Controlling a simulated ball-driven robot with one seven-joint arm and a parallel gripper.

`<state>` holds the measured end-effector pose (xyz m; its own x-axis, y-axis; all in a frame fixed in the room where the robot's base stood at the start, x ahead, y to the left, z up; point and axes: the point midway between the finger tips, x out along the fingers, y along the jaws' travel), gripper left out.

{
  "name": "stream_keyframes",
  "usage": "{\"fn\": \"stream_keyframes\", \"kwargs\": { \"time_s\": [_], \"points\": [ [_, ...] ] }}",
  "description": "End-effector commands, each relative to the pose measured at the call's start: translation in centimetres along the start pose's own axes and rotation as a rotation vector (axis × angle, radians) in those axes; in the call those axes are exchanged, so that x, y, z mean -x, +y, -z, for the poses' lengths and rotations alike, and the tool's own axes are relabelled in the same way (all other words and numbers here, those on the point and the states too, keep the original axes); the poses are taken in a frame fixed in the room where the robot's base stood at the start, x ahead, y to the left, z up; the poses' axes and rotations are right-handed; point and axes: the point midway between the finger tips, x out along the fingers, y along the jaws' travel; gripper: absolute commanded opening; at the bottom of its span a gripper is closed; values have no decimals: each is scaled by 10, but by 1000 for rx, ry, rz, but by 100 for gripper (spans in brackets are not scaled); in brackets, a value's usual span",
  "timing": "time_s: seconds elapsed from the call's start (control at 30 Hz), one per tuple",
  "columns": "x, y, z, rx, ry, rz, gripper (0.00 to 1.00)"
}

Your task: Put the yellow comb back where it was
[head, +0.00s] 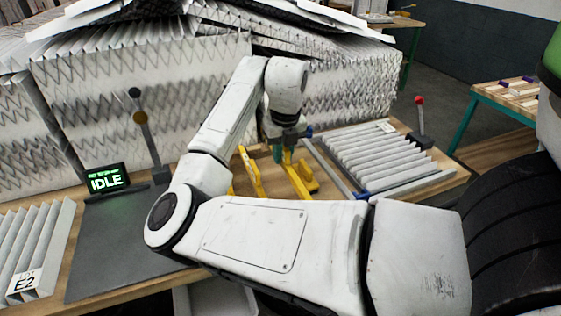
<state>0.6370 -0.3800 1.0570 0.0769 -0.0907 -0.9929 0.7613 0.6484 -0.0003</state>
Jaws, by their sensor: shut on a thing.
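A yellow comb (297,176) shows in the head view as an upright yellow piece with a foot on the wooden bench, just below the end of my arm. My gripper (289,137) is small and partly hidden by my wrist; it is shut at the top of this yellow piece. I cannot tell whether the comb touches the bench. A second yellow piece (248,172) stands to the left, partly behind my arm. My forearm hides the bench area in front of both.
A grey-blue bar (333,167) runs beside a pleated filter (380,158) on the right. Large pleated filters (140,95) stack behind. At left are a dark plate (120,240), an IDLE display (105,180), a lever (145,130) and an E2 filter (35,250). A red-knobbed lever (420,120) stands at right.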

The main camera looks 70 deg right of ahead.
Motion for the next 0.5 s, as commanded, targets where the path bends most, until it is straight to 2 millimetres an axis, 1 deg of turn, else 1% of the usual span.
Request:
{"fn": "stream_keyframes", "kwargs": {
  "time_s": [0.1, 0.2, 0.37, 0.5],
  "points": [
    [-15, -2, -10, 1, 1, 0, 0],
    [-22, -2, -15, 1, 0, -1, 0],
    [-30, -3, -20, 1, 0, 0, 0],
    [-47, -3, -18, 2, 2, 0, 0]
  ]
}}
